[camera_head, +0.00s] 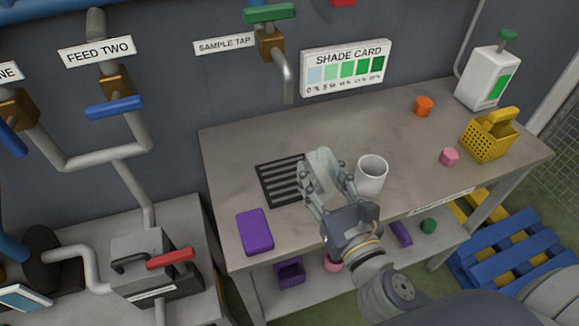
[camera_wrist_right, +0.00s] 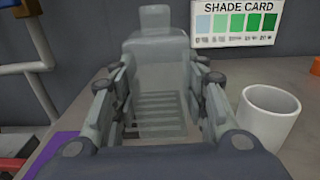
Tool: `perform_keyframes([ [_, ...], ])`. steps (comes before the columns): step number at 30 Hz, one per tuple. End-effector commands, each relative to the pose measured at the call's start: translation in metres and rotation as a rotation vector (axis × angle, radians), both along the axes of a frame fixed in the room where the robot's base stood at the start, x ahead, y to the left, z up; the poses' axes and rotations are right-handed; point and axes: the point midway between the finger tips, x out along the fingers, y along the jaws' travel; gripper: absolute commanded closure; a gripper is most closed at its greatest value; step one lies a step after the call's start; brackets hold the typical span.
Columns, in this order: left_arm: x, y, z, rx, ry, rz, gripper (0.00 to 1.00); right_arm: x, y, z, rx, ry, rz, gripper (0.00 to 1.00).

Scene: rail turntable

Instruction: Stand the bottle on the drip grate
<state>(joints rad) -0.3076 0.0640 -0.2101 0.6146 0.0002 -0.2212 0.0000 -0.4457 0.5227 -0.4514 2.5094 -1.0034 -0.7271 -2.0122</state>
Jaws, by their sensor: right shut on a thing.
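The bottle (camera_head: 321,163) is clear and greyish, with a narrower neck and cap. My right gripper (camera_head: 324,182) is shut on it, with a finger on each side. In the wrist view the bottle (camera_wrist_right: 155,60) looks upright between the fingers of my right gripper (camera_wrist_right: 158,88). The dark slotted drip grate (camera_head: 272,183) is set in the bench top. In the head view the bottle overlaps the grate's right edge. In the wrist view grate slots (camera_wrist_right: 157,110) show through the clear bottle. I cannot tell whether its base touches anything. My left gripper is not in view.
A white cup (camera_head: 371,178) stands just right of the bottle. A purple block (camera_head: 255,232) lies in front of the grate. A sample tap (camera_head: 283,75) hangs from the wall behind. An orange piece (camera_head: 424,105), pink piece (camera_head: 449,157) and yellow basket (camera_head: 481,142) are further right.

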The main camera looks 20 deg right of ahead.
Motion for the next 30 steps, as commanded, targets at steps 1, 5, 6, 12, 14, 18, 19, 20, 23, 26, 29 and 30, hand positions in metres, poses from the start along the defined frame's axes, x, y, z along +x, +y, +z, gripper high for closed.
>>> perform_keyframes([
  [1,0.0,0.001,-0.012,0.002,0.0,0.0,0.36,0.007,0.003,-0.004,0.003,-0.008,0.001,0.83],
  [5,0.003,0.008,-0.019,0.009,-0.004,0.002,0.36,0.026,0.009,-0.003,0.0,-0.005,0.002,0.83],
  [6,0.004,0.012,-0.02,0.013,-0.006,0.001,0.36,0.033,0.011,-0.004,0.001,-0.004,0.002,0.83],
  [12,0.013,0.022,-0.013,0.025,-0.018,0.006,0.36,0.073,0.024,-0.004,0.001,-0.002,0.002,0.83],
  [14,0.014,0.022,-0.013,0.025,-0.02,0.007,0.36,0.082,0.027,-0.006,0.001,0.0,0.001,0.83],
  [18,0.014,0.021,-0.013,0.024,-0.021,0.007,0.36,0.092,0.03,-0.009,-0.001,0.001,0.002,0.83],
  [19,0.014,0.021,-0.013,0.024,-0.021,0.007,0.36,0.092,0.031,-0.011,-0.001,0.002,0.002,0.83],
  [20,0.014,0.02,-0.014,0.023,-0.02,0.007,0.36,0.093,0.031,-0.013,-0.001,0.003,0.002,0.83],
  [23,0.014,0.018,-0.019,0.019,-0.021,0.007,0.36,0.092,0.031,-0.026,0.0,0.006,0.002,0.83],
  [26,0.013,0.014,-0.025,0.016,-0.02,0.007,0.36,0.092,0.031,-0.041,0.0,0.006,0.002,0.83],
  [29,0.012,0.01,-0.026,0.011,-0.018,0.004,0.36,0.092,0.031,-0.046,-0.001,0.003,0.002,0.83],
  [30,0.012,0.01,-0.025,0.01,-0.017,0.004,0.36,0.092,0.031,-0.045,-0.001,0.002,0.003,0.83],
])
